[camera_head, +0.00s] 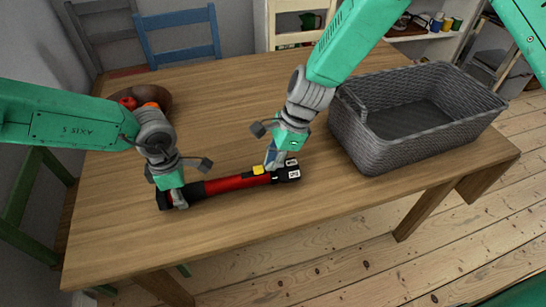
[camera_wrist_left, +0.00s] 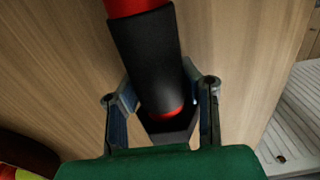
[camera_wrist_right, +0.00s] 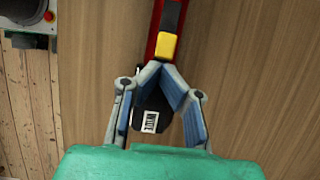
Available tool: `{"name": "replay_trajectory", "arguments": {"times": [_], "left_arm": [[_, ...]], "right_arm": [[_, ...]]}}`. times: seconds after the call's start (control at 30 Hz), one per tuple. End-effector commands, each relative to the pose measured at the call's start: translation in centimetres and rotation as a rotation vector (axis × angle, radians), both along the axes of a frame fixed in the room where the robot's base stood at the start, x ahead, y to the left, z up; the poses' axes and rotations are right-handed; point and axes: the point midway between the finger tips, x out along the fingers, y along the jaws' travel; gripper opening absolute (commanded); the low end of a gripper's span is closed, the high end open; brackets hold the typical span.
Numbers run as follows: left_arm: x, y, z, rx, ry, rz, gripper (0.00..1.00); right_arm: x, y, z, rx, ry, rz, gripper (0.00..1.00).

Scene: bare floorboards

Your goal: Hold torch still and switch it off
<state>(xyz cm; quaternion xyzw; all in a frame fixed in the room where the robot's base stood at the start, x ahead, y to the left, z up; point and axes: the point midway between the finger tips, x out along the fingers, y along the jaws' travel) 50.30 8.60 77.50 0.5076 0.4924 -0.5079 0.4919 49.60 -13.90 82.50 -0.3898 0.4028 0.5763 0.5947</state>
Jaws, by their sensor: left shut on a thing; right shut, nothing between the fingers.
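The torch (camera_head: 226,183) lies on the wooden table, with a red body, black ends and a yellow switch (camera_head: 259,169) near its right end. My left gripper (camera_head: 178,200) is shut on the torch's black left end; the left wrist view shows the black grip (camera_wrist_left: 150,65) between the fingers. My right gripper (camera_head: 272,163) is shut and empty, its fingertips at the switch. In the right wrist view the closed tips (camera_wrist_right: 157,66) are just at the lower edge of the yellow switch (camera_wrist_right: 166,46); whether they touch it I cannot tell.
A grey woven basket (camera_head: 375,148) stands on the table to the right. A brown bowl of fruit (camera_head: 155,97) stands at the back left, behind my left arm. Chairs (camera_head: 182,40) stand around the table. The table front is clear.

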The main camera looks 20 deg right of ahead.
Motion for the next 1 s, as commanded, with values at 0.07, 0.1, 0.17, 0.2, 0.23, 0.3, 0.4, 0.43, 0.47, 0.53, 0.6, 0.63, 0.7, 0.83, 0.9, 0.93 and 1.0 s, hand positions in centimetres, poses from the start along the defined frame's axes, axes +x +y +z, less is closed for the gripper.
{"name": "replay_trajectory", "arguments": {"times": [0.07, 0.1, 0.17, 0.2, 0.23, 0.3, 0.4, 0.43, 0.47, 0.53, 0.6, 0.63, 0.7, 0.83, 0.9, 0.93, 1.0], "left_arm": [[0.0, 0.0, 0.0, -0.001, 0.000, -0.001, 0.00], [0.0, 0.0, 0.0, -0.001, 0.000, -0.001, 0.00], [0.0, 0.0, 0.0, -0.001, 0.000, -0.001, 0.00], [0.0, 0.0, 0.0, -0.001, 0.000, -0.001, 0.00], [0.0, 0.0, 0.0, -0.001, 0.000, -0.001, 0.00], [0.0, 0.0, 0.0, -0.001, 0.000, -0.001, 0.00], [0.0, -0.1, 0.0, -0.001, 0.000, -0.001, 0.00], [0.0, -0.1, 0.0, -0.001, 0.000, -0.001, 0.00], [0.0, -0.1, 0.0, -0.001, 0.000, -0.001, 0.00], [0.0, -0.1, 0.0, -0.002, 0.000, -0.001, 0.00], [0.0, -0.1, 0.0, -0.002, 0.000, -0.001, 0.00], [0.0, -0.1, 0.0, -0.002, 0.000, -0.001, 0.00], [0.0, -0.1, 0.0, -0.003, 0.000, -0.001, 0.00], [0.0, -0.2, 0.0, -0.004, 0.000, -0.001, 0.00], [-0.1, -0.2, 0.0, -0.004, 0.000, -0.001, 0.00], [-0.1, -0.2, 0.0, -0.004, 0.000, -0.001, 0.00], [-0.1, -0.2, 0.0, -0.003, 0.000, -0.001, 0.00]], "right_arm": [[0.0, 0.0, 0.0, 0.000, 0.000, 0.000, 0.00], [0.0, 0.0, 0.0, 0.000, 0.001, 0.000, 0.00], [0.0, 0.1, 0.0, 0.000, 0.001, 0.001, 0.00], [0.0, 0.3, 0.0, -0.001, 0.001, 0.001, 0.00], [0.0, 0.5, 0.0, -0.001, 0.000, 0.002, 0.00], [0.1, 1.4, 0.0, -0.002, 0.000, 0.004, 0.00], [0.1, 2.9, 0.0, -0.002, 0.000, 0.004, 0.00], [0.0, 3.2, 0.0, -0.002, 0.000, 0.004, 0.00], [0.1, 3.4, 0.0, -0.001, 0.000, 0.003, 0.00], [0.1, 3.5, 0.0, 0.000, 0.001, 0.001, 0.00], [0.1, 3.5, 0.0, 0.001, 0.001, 0.001, 0.00], [0.0, 3.5, 0.0, 0.001, 0.001, 0.002, 0.00], [0.0, 3.5, 0.0, 0.002, 0.001, 0.002, 0.00], [0.0, 3.4, 0.3, 0.002, 0.000, 0.001, 0.00], [0.1, 3.2, 0.9, 0.002, -0.002, 0.001, 0.00], [0.2, 3.0, 1.3, 0.002, -0.003, 0.001, 0.00], [0.2, 2.6, 2.4, 0.001, -0.004, 0.001, 0.00]]}}
